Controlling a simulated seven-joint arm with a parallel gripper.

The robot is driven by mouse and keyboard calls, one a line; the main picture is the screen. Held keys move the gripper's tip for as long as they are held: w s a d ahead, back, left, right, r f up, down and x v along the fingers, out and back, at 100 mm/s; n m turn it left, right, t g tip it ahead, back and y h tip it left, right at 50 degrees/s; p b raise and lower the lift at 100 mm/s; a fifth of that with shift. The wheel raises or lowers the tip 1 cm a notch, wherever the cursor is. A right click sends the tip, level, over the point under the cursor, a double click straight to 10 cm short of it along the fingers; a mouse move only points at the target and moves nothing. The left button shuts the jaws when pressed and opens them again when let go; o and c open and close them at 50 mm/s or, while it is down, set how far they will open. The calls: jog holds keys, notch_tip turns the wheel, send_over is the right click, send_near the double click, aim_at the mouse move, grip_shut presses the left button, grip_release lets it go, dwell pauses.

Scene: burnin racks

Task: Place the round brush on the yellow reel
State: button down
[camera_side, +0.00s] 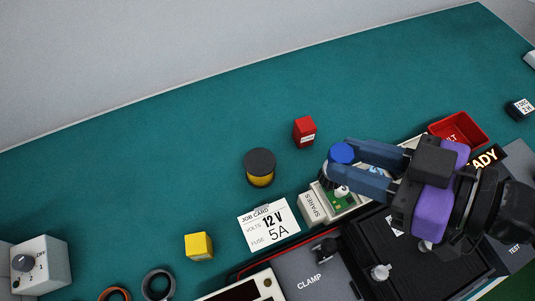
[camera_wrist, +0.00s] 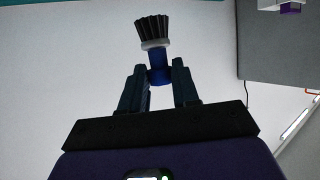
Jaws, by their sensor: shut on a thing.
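The round brush has dark bristles, a pale collar and a blue body (camera_wrist: 159,70). In the wrist view its bristles point away from my gripper (camera_wrist: 158,80), which is shut on the blue body. In the side view the brush's round blue end (camera_side: 342,152) shows at the fingertips of my gripper (camera_side: 346,165); its bristles are hard to make out there. The yellow reel (camera_side: 260,179), with a dark round top, stands on the green mat left of my gripper, apart from it. The reel does not show in the wrist view.
A red block (camera_side: 304,132) stands between the reel and my gripper, farther back. A job card (camera_side: 268,224) and a yellow block (camera_side: 198,246) lie nearer. A SPARES box (camera_side: 313,207) is under the fingers. A red tray (camera_side: 458,129) stands right. The back-left mat is clear.

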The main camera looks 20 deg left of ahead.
jog(key=shift+w+a+f, duration=0.85)
jog(key=shift+a+f, duration=1.3)
jog(key=shift+w+a+f, duration=0.9)
jog(key=shift+a+f, duration=1.2)
jog(key=shift+f, duration=0.05)
jog(key=shift+w+a+f, duration=0.85)
jog(key=shift+a+f, duration=1.3)
jog(key=shift+f, duration=0.1)
jog(key=c, duration=0.8)
grip_release()
